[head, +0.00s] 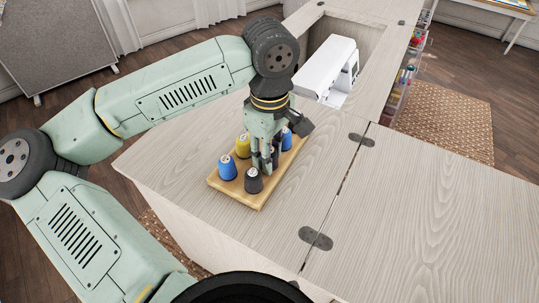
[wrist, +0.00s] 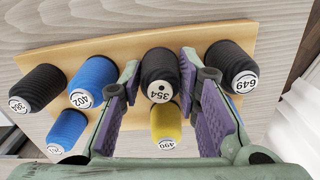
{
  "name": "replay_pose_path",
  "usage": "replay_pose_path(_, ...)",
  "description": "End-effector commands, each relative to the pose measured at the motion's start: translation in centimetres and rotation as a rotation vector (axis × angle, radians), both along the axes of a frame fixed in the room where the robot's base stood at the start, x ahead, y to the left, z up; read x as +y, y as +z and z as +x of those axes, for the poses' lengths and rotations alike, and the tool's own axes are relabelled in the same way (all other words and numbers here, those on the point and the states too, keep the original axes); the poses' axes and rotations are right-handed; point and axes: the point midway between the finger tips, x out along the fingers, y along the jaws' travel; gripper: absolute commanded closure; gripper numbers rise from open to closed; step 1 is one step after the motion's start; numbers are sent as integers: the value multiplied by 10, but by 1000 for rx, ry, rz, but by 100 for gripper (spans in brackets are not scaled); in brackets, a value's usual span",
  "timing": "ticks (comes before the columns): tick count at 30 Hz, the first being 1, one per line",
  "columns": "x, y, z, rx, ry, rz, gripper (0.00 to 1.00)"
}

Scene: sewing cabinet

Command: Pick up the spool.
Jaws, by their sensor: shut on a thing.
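In the wrist view a black spool marked 354 (wrist: 158,72) stands between the two fingers of my gripper (wrist: 161,82), which is shut on it, with a purple-padded finger at each side. In the head view my gripper (head: 266,160) reaches down among the spools on the wooden board (head: 258,203), and its fingers mostly hide the held spool. I cannot tell whether the spool is clear of the board.
Around it stand a yellow spool (wrist: 166,128), a blue spool 402 (wrist: 93,83), another blue spool (wrist: 68,130), and black spools (wrist: 38,88) and 649 (wrist: 232,66). A white sewing machine (head: 327,72) is behind. The cabinet top (head: 430,210) at right is clear.

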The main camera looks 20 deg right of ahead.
Motion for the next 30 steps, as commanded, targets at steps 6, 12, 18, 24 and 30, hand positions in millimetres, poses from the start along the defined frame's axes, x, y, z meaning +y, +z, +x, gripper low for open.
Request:
replay_pose_path(6, 0, 10, 1, -2, 1, 1, 85)
replay_pose_path(12, 0, 49, 1, -4, 1, 1, 85)
replay_pose_path(18, 0, 84, 1, -2, 1, 0, 85)
replay_pose_path(24, 0, 100, 0, 0, 0, 0, 85)
replay_pose_path(30, 0, 100, 0, 0, 0, 0, 86)
